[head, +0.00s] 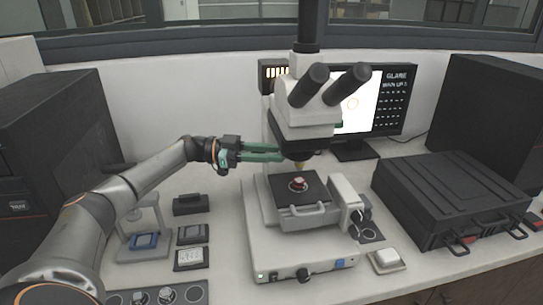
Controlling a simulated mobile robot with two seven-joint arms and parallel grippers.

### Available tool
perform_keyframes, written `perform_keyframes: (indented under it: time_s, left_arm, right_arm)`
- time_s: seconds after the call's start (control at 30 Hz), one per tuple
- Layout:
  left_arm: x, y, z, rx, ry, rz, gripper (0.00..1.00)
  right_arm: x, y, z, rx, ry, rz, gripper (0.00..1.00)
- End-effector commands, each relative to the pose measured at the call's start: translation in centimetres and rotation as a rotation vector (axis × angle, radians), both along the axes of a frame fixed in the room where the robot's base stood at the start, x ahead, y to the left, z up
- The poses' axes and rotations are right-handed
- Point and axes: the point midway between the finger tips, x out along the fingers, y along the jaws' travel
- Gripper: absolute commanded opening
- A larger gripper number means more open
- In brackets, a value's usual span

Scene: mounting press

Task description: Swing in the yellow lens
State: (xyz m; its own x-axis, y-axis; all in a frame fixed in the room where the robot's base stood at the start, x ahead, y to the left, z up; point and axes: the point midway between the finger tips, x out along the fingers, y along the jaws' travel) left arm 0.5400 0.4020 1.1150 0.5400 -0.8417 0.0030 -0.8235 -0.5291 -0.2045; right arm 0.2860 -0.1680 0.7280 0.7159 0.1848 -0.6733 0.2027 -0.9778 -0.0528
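The microscope (305,110) stands in the middle of the bench. Its dark nosepiece (297,150) sits under the white head. The yellow lens (299,166) points down from the nosepiece, above the black stage (287,190), where a small sample with a red part (298,183) lies. My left gripper (280,152) reaches in from the left with green fingers level with the nosepiece. A narrow gap shows between the fingers. Their tips are at the nosepiece's left side; I cannot tell whether they touch it. My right gripper is not in view.
A monitor (367,105) stands behind the microscope. A black case (450,195) lies to the right, with a small white-topped box (387,259) before it. A clear stand with a blue part (144,241) and small dark boxes (191,204) sit at the left. A dark tray (150,297) is at front left.

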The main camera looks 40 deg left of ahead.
Motion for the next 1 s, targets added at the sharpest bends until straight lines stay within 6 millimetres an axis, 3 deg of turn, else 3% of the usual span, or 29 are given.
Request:
perform_keyframes:
  time_s: [0.47,0.5,0.6,1.0]
  left_arm:
    - [0.07,-0.11,-0.13,0.002,0.004,-0.012,0.00]
    - [0.08,-0.12,-0.14,0.002,0.004,-0.012,0.30]
    - [0.07,-0.11,-0.12,0.002,0.004,-0.012,0.41]
    - [0.04,-0.06,-0.02,0.002,0.003,-0.011,0.41]
  right_arm:
    - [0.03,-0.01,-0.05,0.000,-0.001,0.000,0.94]
    - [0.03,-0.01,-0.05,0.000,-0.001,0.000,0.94]
    - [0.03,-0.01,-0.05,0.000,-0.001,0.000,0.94]
    - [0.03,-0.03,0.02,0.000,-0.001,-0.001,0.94]
